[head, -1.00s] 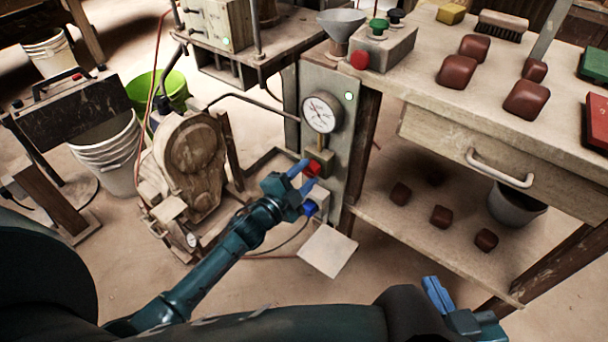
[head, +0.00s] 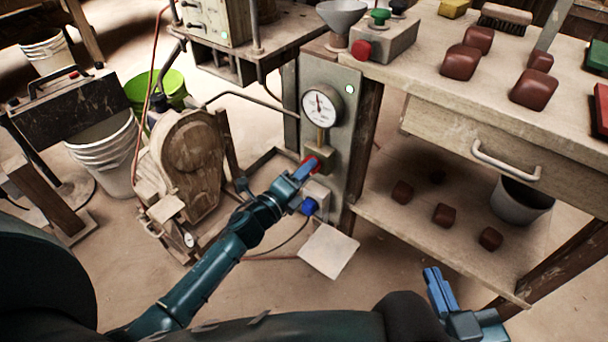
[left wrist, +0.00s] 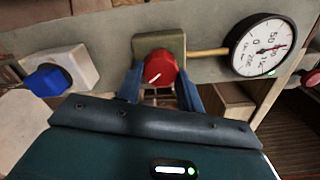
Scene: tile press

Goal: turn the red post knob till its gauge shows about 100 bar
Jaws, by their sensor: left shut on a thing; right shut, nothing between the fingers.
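The red post knob (head: 312,164) sits on a small block on the grey panel, below its round white gauge (head: 321,104). My left gripper (head: 307,170) is shut on the knob, one finger at each side. In the left wrist view the red knob (left wrist: 157,68) shows a white mark pointing to the lower left. The gauge (left wrist: 262,47) lies to its right there. The gauge needle stands almost upright in the head view, near the top of the scale; the exact figure is too small to read. My right gripper (head: 440,290) is shut and empty at the lower right.
A blue knob (head: 308,206) on a white block (head: 317,192) sits just below the red one, close to my left gripper. The workbench (head: 425,75) with red-brown blocks is to the right. A wooden machine (head: 190,160) stands to the left.

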